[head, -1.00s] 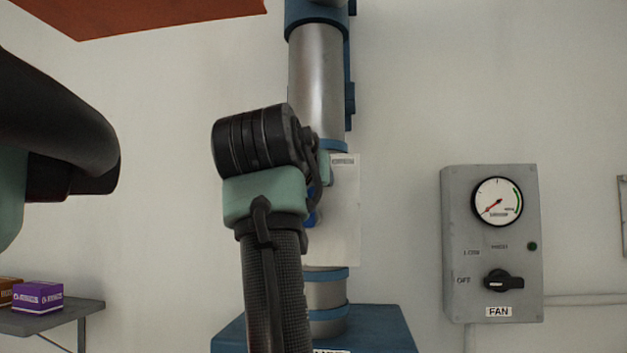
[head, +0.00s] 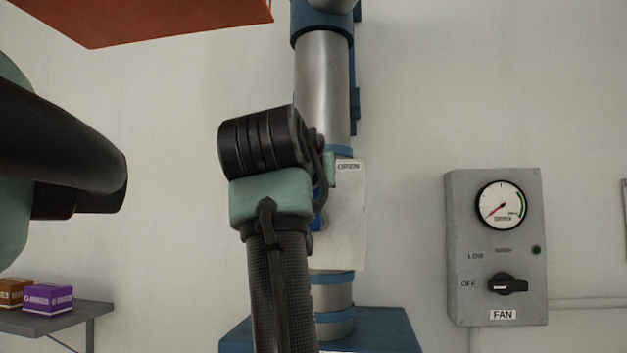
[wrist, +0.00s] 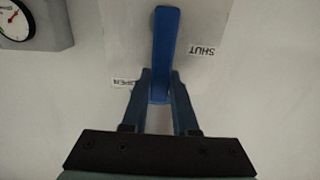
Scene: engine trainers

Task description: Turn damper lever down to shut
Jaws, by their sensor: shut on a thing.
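The damper lever (wrist: 164,50) is a blue bar on a pale plate (head: 345,225) on the duct. In the wrist view it runs from its pivot at the top edge down between the two fingers of my gripper (wrist: 161,103). My gripper is shut on the lever's free end. The wrist picture is upside down: the OPEN label (wrist: 126,83) is beside the left finger and the SHUT label (wrist: 203,51) lies right of the lever. In the head view my wrist hides the fingers and most of the lever; a bit of blue (head: 318,221) shows.
The grey fan box (head: 497,250), with gauge and black knob, is on the wall to the right. A shelf (head: 60,318) with small boxes is at lower left. An orange-red panel (head: 150,20) hangs at upper left. The wall between duct and fan box is clear.

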